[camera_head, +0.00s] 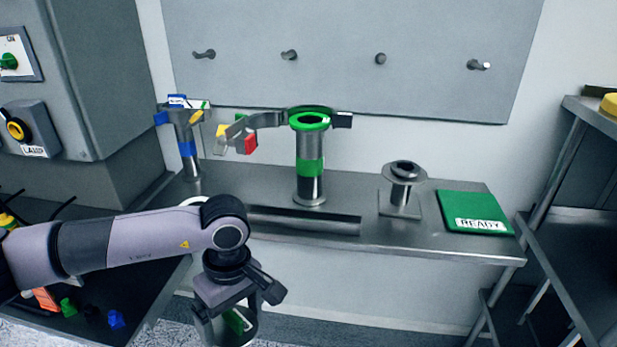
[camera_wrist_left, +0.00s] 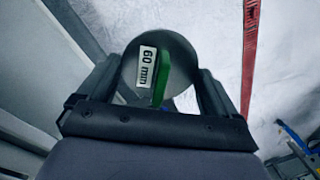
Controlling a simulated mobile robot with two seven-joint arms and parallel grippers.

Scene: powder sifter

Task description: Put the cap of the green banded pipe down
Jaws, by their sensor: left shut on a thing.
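My left gripper (camera_head: 238,312) is shut on a round grey cap with a green handle (camera_head: 234,321). It hangs in front of the bench's front edge, lower than the bench top. In the left wrist view the cap (camera_wrist_left: 182,52) sits between the two fingers (camera_wrist_left: 163,75), with a "60 min" label and a green fin showing. The green banded pipe (camera_head: 309,185) stands upright on the bench, with a green ring at its top. A grey clamp arm with red and yellow blocks (camera_head: 268,120) reaches left from its top. My right gripper is not in view.
A blue banded pipe (camera_head: 188,147) stands at the bench's left end. A short flanged stand (camera_head: 402,190) and a green READY mat (camera_head: 474,204) are on the right. A long grey trough (camera_head: 310,221) lies near the front edge. The bench top (camera_head: 360,195) has bare room between the pipe and stand.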

